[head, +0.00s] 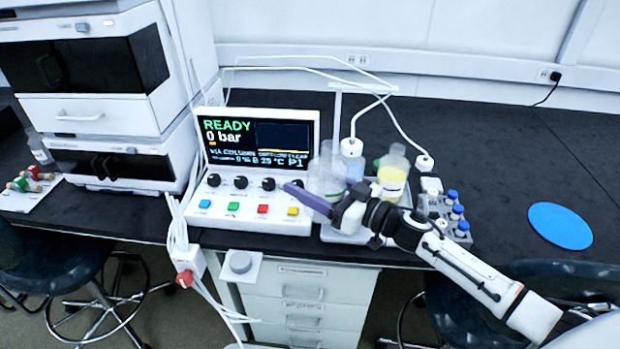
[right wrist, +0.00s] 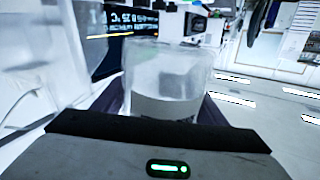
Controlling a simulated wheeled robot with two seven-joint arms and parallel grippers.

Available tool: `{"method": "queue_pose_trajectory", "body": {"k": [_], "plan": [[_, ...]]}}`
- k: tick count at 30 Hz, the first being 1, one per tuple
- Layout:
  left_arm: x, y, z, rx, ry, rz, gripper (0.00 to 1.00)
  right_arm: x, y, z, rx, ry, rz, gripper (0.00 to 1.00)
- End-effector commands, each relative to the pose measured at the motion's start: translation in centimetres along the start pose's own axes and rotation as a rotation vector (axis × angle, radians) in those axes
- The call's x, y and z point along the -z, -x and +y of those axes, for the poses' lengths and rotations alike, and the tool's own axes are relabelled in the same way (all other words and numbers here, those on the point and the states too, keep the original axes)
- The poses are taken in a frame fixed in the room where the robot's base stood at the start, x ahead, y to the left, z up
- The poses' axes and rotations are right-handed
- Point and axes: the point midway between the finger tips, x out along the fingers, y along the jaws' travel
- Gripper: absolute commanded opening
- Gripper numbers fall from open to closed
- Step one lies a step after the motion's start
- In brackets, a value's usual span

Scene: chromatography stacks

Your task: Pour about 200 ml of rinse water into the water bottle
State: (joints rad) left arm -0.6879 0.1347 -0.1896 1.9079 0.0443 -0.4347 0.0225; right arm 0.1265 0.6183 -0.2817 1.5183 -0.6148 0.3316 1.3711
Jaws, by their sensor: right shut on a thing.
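My right gripper (head: 318,200) is shut on a clear vessel (head: 325,180) at the front left of a pale tray (head: 345,236). In the right wrist view the vessel (right wrist: 165,75) stands between the fingers, its lower part pale; I cannot tell whether that is water or a label. Behind it in the head view is a clear bottle with bluish contents (head: 353,168) under a white tubed cap (head: 351,147). To its right is a bottle with yellow contents (head: 393,178). I cannot tell which one is the water bottle. My left gripper is not in view.
The instrument panel (head: 250,217) with its READY screen (head: 258,140) stands just left of the gripper. A tubed white cap (head: 425,163) is beside the yellow bottle. A rack of blue-capped vials (head: 455,215) is at the right. Bench around the blue disc (head: 560,225) is clear.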

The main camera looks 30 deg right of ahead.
Motion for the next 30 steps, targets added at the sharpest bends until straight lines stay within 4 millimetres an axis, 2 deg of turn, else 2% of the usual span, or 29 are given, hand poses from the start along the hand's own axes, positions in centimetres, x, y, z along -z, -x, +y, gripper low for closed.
{"method": "queue_pose_trajectory", "body": {"k": [3, 8, 30], "plan": [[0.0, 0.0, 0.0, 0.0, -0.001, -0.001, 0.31, -0.3, 0.0, 0.1, 0.0, -0.082, 0.021, 0.19], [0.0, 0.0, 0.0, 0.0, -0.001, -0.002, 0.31, 0.8, 0.0, 0.0, 0.001, -0.233, 0.05, 0.19], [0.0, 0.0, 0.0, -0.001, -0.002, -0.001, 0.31, 1.2, 0.1, 0.0, 0.001, -0.302, 0.062, 0.19]]}}
